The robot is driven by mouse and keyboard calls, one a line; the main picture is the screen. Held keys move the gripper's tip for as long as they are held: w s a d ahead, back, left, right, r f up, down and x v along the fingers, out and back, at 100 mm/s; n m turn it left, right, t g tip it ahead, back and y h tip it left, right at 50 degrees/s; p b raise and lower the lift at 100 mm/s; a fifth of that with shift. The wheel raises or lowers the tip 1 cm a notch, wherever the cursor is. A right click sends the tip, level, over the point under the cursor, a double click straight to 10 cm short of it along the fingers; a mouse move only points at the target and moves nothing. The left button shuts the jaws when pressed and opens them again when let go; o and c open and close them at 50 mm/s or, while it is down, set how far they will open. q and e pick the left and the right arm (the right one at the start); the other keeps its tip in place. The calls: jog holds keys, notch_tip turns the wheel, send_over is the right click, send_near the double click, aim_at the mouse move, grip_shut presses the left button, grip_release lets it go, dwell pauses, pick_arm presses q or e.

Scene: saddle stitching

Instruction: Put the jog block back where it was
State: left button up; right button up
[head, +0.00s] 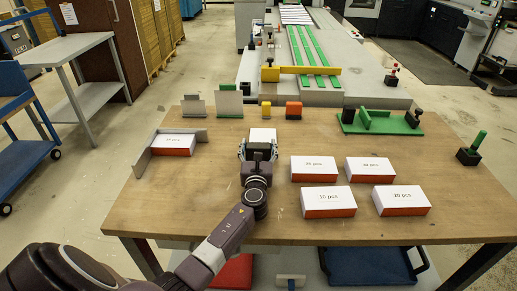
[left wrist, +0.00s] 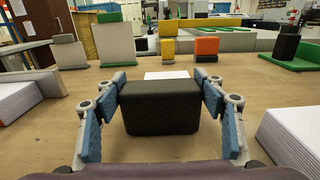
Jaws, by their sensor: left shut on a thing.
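A black block, which I take to be the jog block, sits between the fingers of my left gripper (head: 258,150) and fills the middle of the left wrist view (left wrist: 160,106). The blue-padded fingers (left wrist: 157,112) are shut on its two sides. The gripper is over the middle of the wooden table (head: 240,218). A white flat-topped piece (head: 262,134) lies just beyond the block and also shows behind it in the left wrist view (left wrist: 166,75). The gripper mostly hides the block in the head view. My right gripper is not in view.
Several white-and-orange boxes (head: 313,168) stand to the right. Another box (head: 173,145) sits in a grey corner stop (head: 144,160) on the left. Grey stands (head: 195,106), a yellow block (head: 265,109), an orange block (head: 293,109) and a green fixture (head: 380,123) line the back.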

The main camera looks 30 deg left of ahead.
pick_arm(q)
jog(key=shift+r, duration=0.1)
jog(key=o, duration=1.3)
jog(key=shift+f, duration=0.25)
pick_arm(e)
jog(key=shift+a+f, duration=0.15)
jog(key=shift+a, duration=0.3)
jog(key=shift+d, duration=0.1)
pick_arm(q)
jog(key=shift+r, duration=0.25)
jog(key=shift+s+d+f, duration=0.1)
jog(key=shift+s+d, duration=0.1)
jog(key=shift+s, duration=0.15)
jog(key=v, duration=1.1)
jog(key=shift+s, duration=0.2)
